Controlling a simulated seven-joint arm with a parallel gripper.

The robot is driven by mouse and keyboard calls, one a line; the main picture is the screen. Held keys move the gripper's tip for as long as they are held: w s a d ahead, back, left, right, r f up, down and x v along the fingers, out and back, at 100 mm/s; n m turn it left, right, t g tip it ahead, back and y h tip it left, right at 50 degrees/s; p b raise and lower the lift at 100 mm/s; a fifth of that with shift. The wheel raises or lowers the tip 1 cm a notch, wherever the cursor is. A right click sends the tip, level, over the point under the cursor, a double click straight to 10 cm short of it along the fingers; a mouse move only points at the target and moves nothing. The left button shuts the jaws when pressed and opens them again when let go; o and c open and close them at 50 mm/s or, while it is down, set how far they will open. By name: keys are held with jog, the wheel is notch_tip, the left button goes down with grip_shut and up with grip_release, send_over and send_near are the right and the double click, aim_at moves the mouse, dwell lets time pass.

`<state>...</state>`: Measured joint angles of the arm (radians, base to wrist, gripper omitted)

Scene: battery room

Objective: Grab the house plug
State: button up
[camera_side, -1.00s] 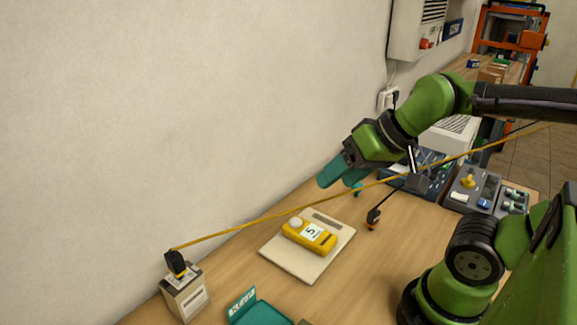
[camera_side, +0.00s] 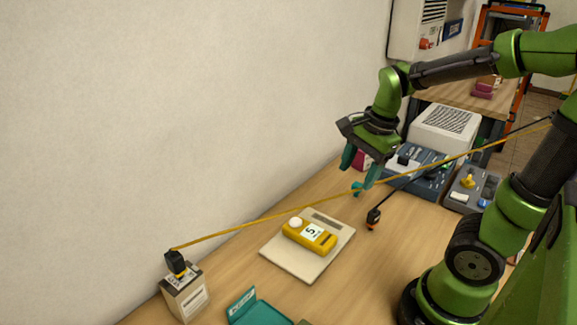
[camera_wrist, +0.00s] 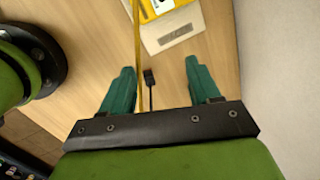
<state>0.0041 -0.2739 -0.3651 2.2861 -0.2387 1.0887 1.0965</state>
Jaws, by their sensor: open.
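My gripper (camera_side: 359,169) is open and empty, above and beyond the plug in the side view. In the wrist view, the black plug (camera_wrist: 149,77) shows between the two teal fingers (camera_wrist: 159,66), apart from both. A second black plug (camera_side: 175,263), on a yellow cord, stands on a small white box at lower left.
The yellow cord (camera_side: 270,216) stretches across the workspace and passes close to my fingers. A yellow meter (camera_side: 309,236) lies on a pale board (camera_side: 286,260). A teal tray (camera_side: 262,312) is in front. Control boxes (camera_side: 470,190) stand at right; the wall is behind.

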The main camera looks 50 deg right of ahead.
aim_at(375, 211)
jog(key=s+d+f+m+g, duration=0.15)
jog(key=d+m, duration=0.55)
jog(key=m, duration=1.1)
jog(key=shift+g+h, duration=0.4)
jog(key=shift+g, duration=0.05)
jog(key=f, duration=1.1)
jog(key=shift+s+a, duration=0.2)
jog(key=shift+s, duration=0.2)
jog(key=shift+s+d+f, duration=0.15)
jog(key=shift+f, duration=1.2)
jog(key=shift+s+d+f, duration=0.1)
jog(key=shift+d+f, duration=0.05)
jog(key=shift+f, duration=1.2)
jog(key=shift+c, duration=0.3)
jog(key=c, duration=1)
